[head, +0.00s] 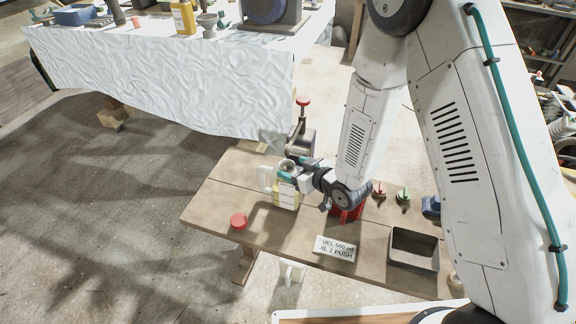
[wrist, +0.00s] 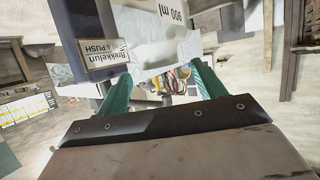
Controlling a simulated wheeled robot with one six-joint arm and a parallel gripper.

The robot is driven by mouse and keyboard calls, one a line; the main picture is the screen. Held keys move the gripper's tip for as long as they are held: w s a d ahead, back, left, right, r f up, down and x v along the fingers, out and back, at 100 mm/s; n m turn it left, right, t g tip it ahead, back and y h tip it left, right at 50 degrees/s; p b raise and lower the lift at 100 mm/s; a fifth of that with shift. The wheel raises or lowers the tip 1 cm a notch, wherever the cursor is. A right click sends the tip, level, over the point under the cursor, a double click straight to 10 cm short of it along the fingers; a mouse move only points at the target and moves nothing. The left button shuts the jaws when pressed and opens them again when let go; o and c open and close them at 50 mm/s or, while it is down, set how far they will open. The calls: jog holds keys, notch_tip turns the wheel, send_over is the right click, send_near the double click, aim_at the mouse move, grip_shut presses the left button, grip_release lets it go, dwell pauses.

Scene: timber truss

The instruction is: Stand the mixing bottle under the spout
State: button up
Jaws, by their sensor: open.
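The mixing bottle (head: 286,196) is pale and translucent with a yellowish lower part. It appears upright on the wooden bench, just in front of the dispenser (head: 301,138), a dark box with a red knob on top. My gripper (head: 294,173) is open at the bottle's upper part and hides some of it. In the wrist view the bottle (wrist: 165,22) with its "500 ml" label lies beyond and between my teal fingers. The dispenser (wrist: 78,25) with its printed label is close beside the left finger. The spout is not clear, so I cannot tell whether the bottle is under it.
On the bench (head: 215,200) lie a red cap (head: 238,220), a printed card (head: 335,248) and a dark open tray (head: 413,249). A red container (head: 346,213) stands under my arm, with small red and green pieces behind. A cloth-covered table (head: 170,75) stands at the back left.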

jog(key=s+d+r+m+g+h, duration=0.2)
jog(key=s+d+r+h, duration=0.2)
jog(key=d+r, duration=0.6)
jog(key=s+d+r+m+g+h, duration=0.15)
jog(key=s+d+r+h, duration=0.3)
jog(key=d+r, duration=0.55)
jog(key=s+d+r+m+g, duration=0.1)
jog(key=s+r+g, duration=0.1)
jog(key=s, duration=0.5)
jog(key=s+r+m+g, duration=0.1)
jog(key=s+r+m, duration=0.1)
jog(key=s+r, duration=0.3)
jog(key=s+d+r+m+g, duration=0.1)
jog(key=s+r, duration=0.3)
jog(key=s, duration=0.7)
jog(key=shift+s+d+g, duration=0.25)
jog(key=shift+d+g, duration=0.1)
jog(key=shift+g, duration=0.5)
